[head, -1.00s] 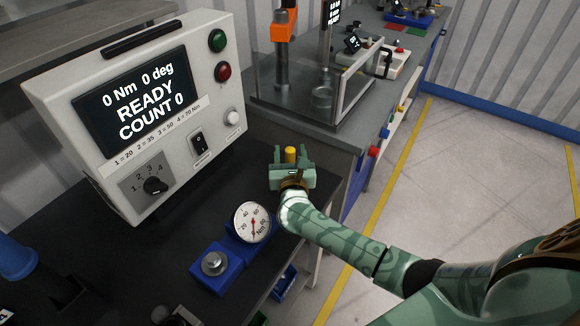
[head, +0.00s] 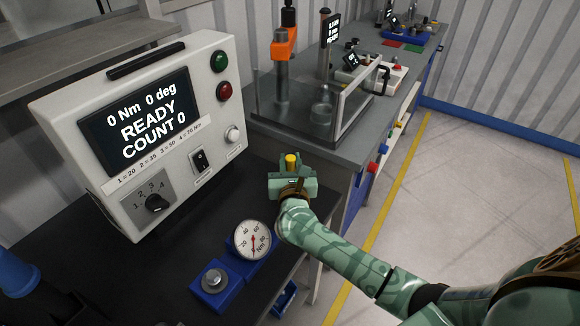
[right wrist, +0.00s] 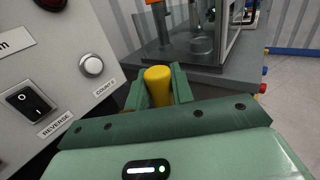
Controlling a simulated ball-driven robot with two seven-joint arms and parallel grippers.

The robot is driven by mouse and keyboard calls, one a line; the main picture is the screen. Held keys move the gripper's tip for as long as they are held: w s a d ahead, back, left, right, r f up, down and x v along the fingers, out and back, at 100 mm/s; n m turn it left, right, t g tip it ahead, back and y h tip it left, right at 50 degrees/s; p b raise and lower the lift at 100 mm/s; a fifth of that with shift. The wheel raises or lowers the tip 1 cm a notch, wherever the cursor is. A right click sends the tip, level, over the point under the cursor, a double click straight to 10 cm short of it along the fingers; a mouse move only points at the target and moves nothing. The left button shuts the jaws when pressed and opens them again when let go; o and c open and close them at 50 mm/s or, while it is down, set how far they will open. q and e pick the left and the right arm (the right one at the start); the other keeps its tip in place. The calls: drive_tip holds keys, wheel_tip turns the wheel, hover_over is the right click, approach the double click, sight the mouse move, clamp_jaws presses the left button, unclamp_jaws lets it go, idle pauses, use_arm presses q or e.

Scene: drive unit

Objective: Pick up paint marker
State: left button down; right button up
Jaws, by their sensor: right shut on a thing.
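The paint marker (head: 291,162) shows as a yellow upright cylinder between the fingers of my right gripper (head: 291,168). In the right wrist view the marker (right wrist: 158,84) stands between the two green fingers of the right gripper (right wrist: 160,90), which are shut on it. Its lower part is hidden by the gripper. The gripper is over the right part of the black bench top, to the right of the torque controller box. My left gripper is not in view.
The controller box (head: 165,125) stands left of the gripper. A dial gauge (head: 252,240) and a blue block with a metal knob (head: 215,284) are in front. A clear-walled station (head: 318,100) stands behind on the grey bench. Floor at right is clear.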

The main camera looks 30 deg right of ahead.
drive_tip(key=s+a+r+p, duration=0.2)
drive_tip(key=s+a+r, duration=0.1)
drive_tip(key=s+r, duration=0.6)
drive_tip(key=s, duration=0.3)
drive_tip(key=shift+s+r+p, duration=0.2)
drive_tip(key=shift+s+p, duration=0.15)
drive_tip(key=shift+s, duration=0.05)
drive_tip(key=shift+a, duration=0.1)
